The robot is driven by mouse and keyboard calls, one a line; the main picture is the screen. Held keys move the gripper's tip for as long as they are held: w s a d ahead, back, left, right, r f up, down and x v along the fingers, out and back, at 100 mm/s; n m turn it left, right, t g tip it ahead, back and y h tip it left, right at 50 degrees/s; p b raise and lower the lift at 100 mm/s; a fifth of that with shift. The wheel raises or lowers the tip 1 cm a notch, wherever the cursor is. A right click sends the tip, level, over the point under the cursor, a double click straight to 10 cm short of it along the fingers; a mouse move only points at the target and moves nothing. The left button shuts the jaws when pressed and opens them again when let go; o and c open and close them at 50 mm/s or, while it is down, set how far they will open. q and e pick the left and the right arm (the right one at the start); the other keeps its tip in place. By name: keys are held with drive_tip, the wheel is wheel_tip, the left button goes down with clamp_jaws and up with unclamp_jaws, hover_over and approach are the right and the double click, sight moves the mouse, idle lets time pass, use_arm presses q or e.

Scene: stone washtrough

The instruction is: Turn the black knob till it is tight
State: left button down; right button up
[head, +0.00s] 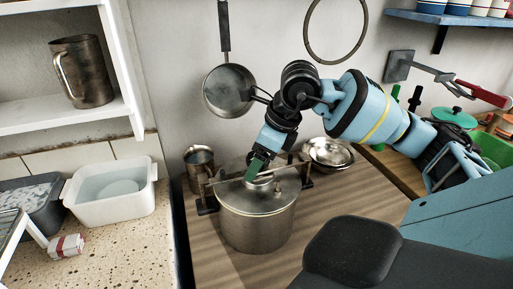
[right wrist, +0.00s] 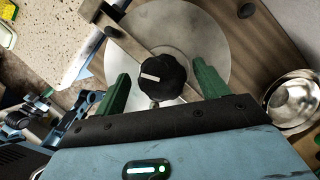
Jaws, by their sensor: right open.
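The black knob (right wrist: 162,77) shows in the right wrist view, with a white mark on its top. It sits on a metal bar (right wrist: 125,36) that crosses the round lid (right wrist: 195,38) of a steel pot (head: 256,228). My right gripper (right wrist: 160,71) is open, its green fingers on either side of the knob with visible gaps. In the head view my right gripper (head: 257,169) points down over the lid and hides the knob. I cannot tell how far the fingertips are above the lid. My left gripper is not clearly visible.
The pot stands on a wooden surface (head: 205,255). A metal mug (head: 199,165) is behind it at left, steel bowls (head: 329,152) at right. A pan (head: 229,92) hangs behind. A white basin (head: 112,190) stands on the speckled counter. The black seat-like shape at front is unclear.

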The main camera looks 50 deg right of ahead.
drive_tip(key=n+y, duration=0.1)
drive_tip(key=n, duration=0.3)
drive_tip(key=shift+g, duration=0.4)
drive_tip(key=shift+n+g+y, duration=0.4)
drive_tip(key=shift+n+y, duration=0.2)
drive_tip(key=shift+n, duration=0.8)
drive_tip(key=c, duration=0.8)
drive_tip(key=shift+o, duration=0.2)
drive_tip(key=m, duration=0.2)
drive_tip(key=m+t+h, duration=0.1)
drive_tip(key=m, duration=0.2)
drive_tip(key=shift+h+p, duration=0.3)
drive_tip(key=o, duration=0.8)
drive_tip(key=shift+c, duration=0.2)
